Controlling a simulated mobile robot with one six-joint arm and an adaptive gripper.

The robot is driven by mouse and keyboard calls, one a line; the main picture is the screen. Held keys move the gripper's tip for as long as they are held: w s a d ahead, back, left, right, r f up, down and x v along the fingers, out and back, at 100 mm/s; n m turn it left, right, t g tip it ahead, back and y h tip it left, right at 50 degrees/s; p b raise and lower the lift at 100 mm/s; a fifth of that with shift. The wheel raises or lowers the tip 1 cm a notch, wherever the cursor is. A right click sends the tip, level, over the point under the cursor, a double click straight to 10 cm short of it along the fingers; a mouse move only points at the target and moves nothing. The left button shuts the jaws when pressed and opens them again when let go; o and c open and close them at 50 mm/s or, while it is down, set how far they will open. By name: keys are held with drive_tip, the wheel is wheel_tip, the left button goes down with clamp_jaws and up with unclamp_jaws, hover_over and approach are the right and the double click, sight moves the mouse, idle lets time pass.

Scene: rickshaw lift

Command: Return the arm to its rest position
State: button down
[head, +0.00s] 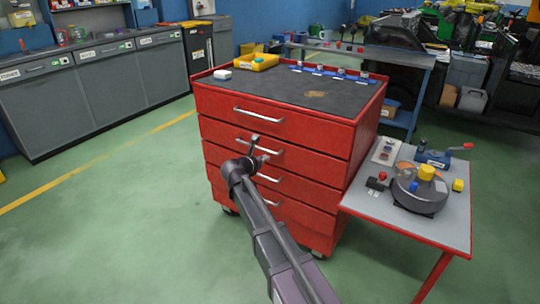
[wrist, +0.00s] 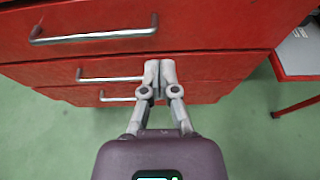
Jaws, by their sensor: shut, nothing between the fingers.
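My gripper (head: 260,149) is at the end of my outstretched arm, in front of the drawer fronts of the red cabinet (head: 325,235). In the wrist view my gripper (wrist: 160,68) has its two grey fingers together with nothing between them. The fingertips appear close to the cabinet front, over the right end of a drawer handle (wrist: 110,78). I cannot tell whether they touch it. The cabinet's drawers look shut.
A side table (head: 455,222) to the right bears a round dark device (head: 419,194). Green floor (head: 110,220) is clear to the left.

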drive_tip(key=shift+s+a+r, duration=0.1)
drive_tip(key=shift+s+a, duration=0.05)
drive_tip(key=shift+s, duration=0.05)
idle(0.3)
drive_tip(key=s+d+f+m+g+y, duration=0.1)
drive_tip(key=s+d+f+m+g, duration=0.35)
drive_tip(key=s+d+m, duration=0.45)
drive_tip(key=s+d+f+m+g, duration=0.3)
drive_tip(key=s+d+f+m, duration=0.3)
drive_tip(key=d, duration=0.4)
drive_tip(key=s+d+f+m+g+y, duration=0.1)
drive_tip(key=s+d+m+g+y, duration=0.2)
drive_tip(key=s+m, duration=0.5)
drive_tip(key=s+d+f+m+g+y, duration=0.2)
drive_tip(key=s+m+y, duration=0.1)
drive_tip(key=s+m, duration=0.4)
wheel_tip(320, 180, up, 31)
drive_tip(key=p, duration=3)
drive_tip(key=shift+s+d, duration=0.15)
drive_tip(key=shift+d, duration=0.05)
drive_tip(key=shift+f, duration=0.15)
